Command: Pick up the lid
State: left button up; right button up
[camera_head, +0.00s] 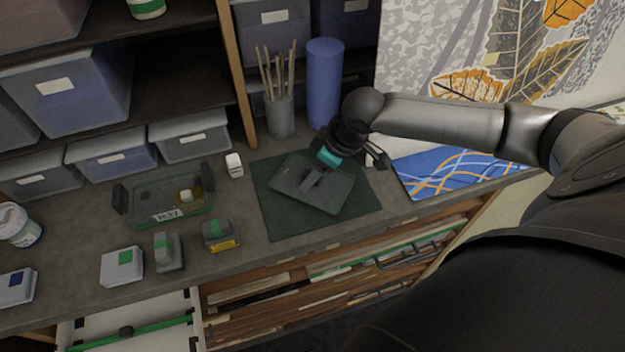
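A dark, flat, rectangular lid (335,194) lies over a dark green mat (283,222) on the worktop. A clear, green-edged container (197,207) with black side clips stands open to the left of the mat, with small items inside. My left gripper is not in view.
A cup of brushes (281,118) and a blue cylinder (323,85) stand behind the mat. A small white bottle (234,165) is beside it. Several small boxes, including a yellow-labelled one (220,236), line the front left. A blue patterned sheet (450,171) lies right. An open drawer (95,330) is below.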

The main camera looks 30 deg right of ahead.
grip_shut()
dwell(0.3)
dwell(0.4)
